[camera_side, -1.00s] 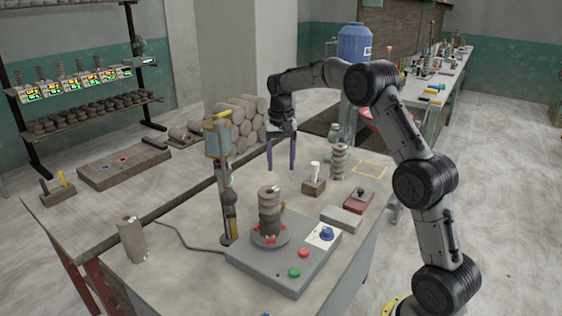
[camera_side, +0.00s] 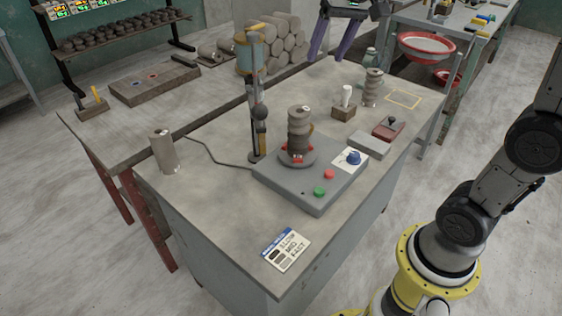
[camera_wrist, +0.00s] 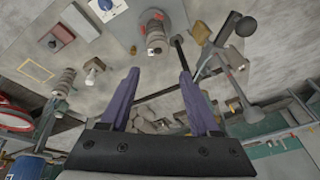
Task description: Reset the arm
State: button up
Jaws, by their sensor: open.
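My gripper (camera_side: 327,60) is at the top of the side view, above the far side of the worktable (camera_side: 220,200). Its two purple fingers are apart, with nothing held between them. They also show spread and empty in the wrist view (camera_wrist: 158,75). A ringed clay stack (camera_side: 298,130) stands on a grey machine base (camera_side: 320,205) with red and green buttons and a blue knob, apart from my gripper. In the side view the upper part of my arm is cut off by the frame edge.
A clay cylinder (camera_side: 163,152) is at left. The table front is mostly clear.

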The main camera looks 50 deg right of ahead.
jog(key=s+a+f+n+t, duration=0.2)
jog(key=s+a+n, duration=0.25)
jog(key=s, duration=0.95)
jog(key=s+a+f+n, duration=0.1)
jog(key=s+f+n, duration=0.1)
jog(key=s+f, duration=0.3)
notch_tip(320, 180, down, 3)
jog(key=shift+r+y, duration=0.1)
jog(key=shift+y, duration=0.2)
